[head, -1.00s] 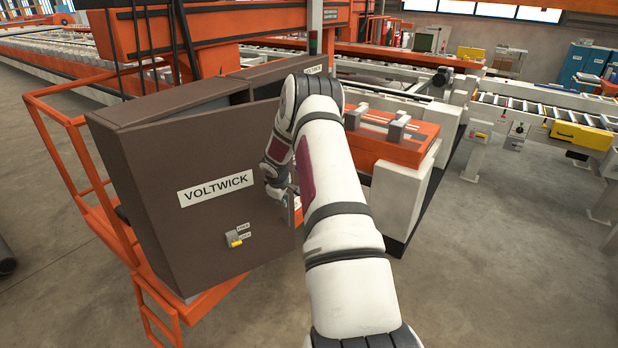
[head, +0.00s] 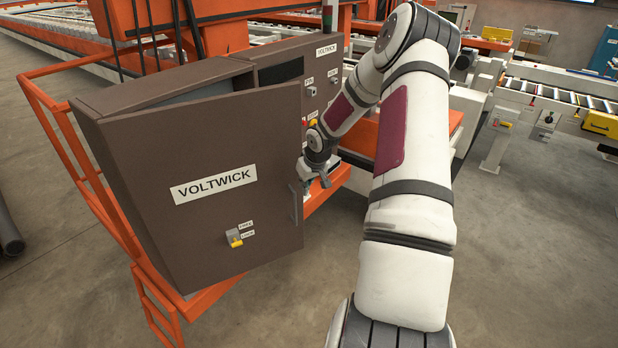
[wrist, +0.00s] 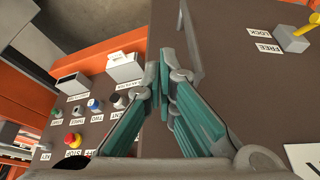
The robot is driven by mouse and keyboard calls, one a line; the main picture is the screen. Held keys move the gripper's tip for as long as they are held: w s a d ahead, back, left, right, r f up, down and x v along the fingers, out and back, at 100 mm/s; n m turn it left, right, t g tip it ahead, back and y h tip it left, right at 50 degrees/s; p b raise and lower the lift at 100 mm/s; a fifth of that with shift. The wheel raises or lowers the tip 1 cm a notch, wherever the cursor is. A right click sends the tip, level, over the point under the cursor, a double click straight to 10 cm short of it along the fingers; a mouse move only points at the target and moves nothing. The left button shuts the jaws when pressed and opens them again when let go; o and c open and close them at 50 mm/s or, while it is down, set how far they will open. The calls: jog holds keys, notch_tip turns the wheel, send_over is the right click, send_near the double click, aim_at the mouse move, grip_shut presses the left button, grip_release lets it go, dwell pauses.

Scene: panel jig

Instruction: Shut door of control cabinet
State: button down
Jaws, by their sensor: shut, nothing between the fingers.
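The brown control cabinet (head: 160,80) has its door (head: 190,150) ajar, with a dark gap along the top. The door bears a VOLTWICK label, a grey upright handle (head: 296,203) near its free edge and a latch with a yellow lever (head: 235,240) by FREE and LOCK labels. My gripper (head: 322,182) is just right of the door's free edge and handle. In the wrist view my gripper (wrist: 160,82) is shut and empty, its teal fingers together beside the handle (wrist: 191,42). Whether it touches the door, I cannot tell. The yellow lever shows upper right (wrist: 302,33).
A brown panel with switches and a red stop button (wrist: 72,139) lies beside the door. An orange railing (head: 75,135) stands left of the cabinet. An orange machine table (head: 362,150) is behind my arm. Open floor (head: 520,260) is at right.

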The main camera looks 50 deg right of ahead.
aim_at(298, 192)
jog(key=w+f, duration=0.2)
jog(key=w, duration=0.1)
jog(key=shift+d, duration=0.4)
jog(key=shift+w+d, duration=0.2)
jog(key=shift+w, duration=0.65)
